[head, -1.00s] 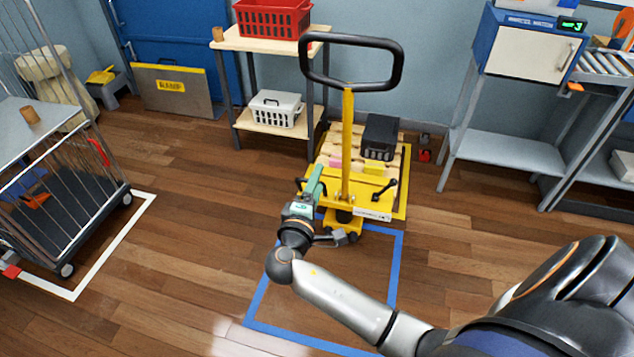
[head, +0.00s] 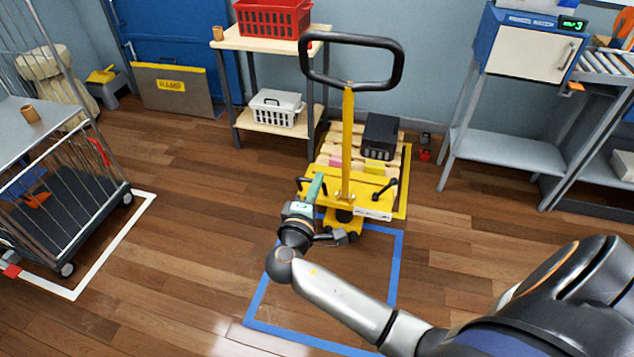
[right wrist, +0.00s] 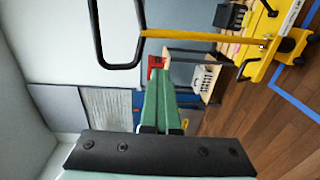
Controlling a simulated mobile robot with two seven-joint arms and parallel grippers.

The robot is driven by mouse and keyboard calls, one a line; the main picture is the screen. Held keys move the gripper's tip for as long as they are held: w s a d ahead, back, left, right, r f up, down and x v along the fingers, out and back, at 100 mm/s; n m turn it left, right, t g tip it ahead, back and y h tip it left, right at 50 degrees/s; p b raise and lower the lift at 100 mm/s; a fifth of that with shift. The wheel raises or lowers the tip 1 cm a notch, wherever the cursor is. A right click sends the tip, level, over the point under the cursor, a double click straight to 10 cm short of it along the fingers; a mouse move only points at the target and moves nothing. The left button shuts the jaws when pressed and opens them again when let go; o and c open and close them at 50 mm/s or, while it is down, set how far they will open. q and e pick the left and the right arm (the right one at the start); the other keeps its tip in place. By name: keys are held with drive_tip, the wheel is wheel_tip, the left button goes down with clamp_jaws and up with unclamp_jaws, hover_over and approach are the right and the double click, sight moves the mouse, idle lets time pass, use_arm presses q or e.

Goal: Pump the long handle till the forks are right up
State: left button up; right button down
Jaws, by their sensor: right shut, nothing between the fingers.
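The yellow pallet truck (head: 335,184) stands at mid-scene with its long handle (head: 347,150) upright. The handle ends in a black loop grip (head: 398,65); it also shows, turned sideways, in the right wrist view (right wrist: 93,30). The forks are hidden under a wooden pallet (head: 397,160), so I cannot tell their height. My right gripper (head: 319,178), with green fingers, is shut and empty. It is in front of the truck, left of the shaft and well below the loop, apart from the handle. Its fingers (right wrist: 163,82) point forward in the right wrist view. My left gripper is not in view.
A black box (head: 380,136) sits on the pallet. A wooden shelf (head: 262,42) with red and grey baskets stands behind left. A wire cage trolley (head: 128,187) is at left, a grey bench (head: 500,150) at right. Blue-taped floor (head: 397,265) in front is open.

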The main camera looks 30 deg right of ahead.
drive_tip(key=c, duration=1.6)
unclamp_jaws()
drive_tip(key=c, duration=0.6)
unclamp_jaws()
